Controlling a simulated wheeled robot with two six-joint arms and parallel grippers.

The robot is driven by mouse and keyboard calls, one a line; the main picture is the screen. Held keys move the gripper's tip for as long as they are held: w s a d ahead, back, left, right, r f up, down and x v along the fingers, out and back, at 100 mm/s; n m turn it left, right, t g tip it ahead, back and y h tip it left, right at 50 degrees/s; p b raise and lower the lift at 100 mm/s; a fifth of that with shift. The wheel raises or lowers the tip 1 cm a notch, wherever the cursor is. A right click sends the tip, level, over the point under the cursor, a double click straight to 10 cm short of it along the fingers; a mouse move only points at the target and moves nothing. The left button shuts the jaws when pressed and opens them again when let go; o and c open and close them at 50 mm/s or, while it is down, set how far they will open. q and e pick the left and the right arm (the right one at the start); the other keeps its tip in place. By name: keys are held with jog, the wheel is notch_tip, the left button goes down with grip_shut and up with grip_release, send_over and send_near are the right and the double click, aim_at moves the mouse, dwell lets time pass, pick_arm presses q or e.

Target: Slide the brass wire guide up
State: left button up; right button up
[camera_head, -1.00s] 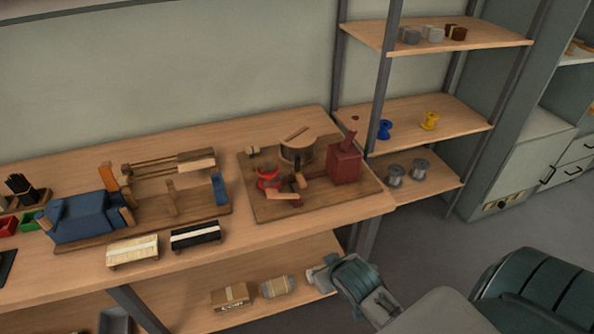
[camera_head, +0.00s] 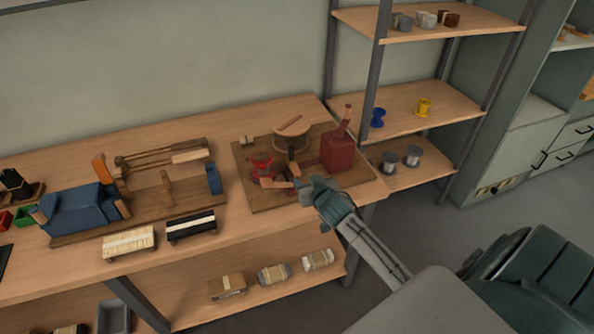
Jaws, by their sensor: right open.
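The wooden tufting board (camera_head: 245,185) lies on the bench and carries a red spool (camera_head: 262,167), a round wooden drum (camera_head: 291,137) and a red block with an upright handle (camera_head: 337,152). Small wooden levers and a dark upright post (camera_head: 291,150) stand in the middle of it. I cannot pick out the brass wire guide for certain; it is too small or hidden among these parts. My right gripper (camera_head: 309,186) is open at the board's front edge, just right of the levers, and seems to hold nothing. My left gripper is not in view.
Left of the board stands a wooden fixture with a blue block (camera_head: 82,210). Two brushes, one cream (camera_head: 129,242) and one black (camera_head: 191,228), lie in front of it. Wrapped bundles (camera_head: 274,273) lie on the lower shelf. A rack with spools (camera_head: 424,107) stands at the right.

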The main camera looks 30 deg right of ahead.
aim_at(296, 170)
jog(key=p+x, duration=0.1)
jog(key=x, duration=0.9)
jog(key=shift+f+p, duration=0.1)
jog(key=shift+p, duration=0.25)
grip_shut()
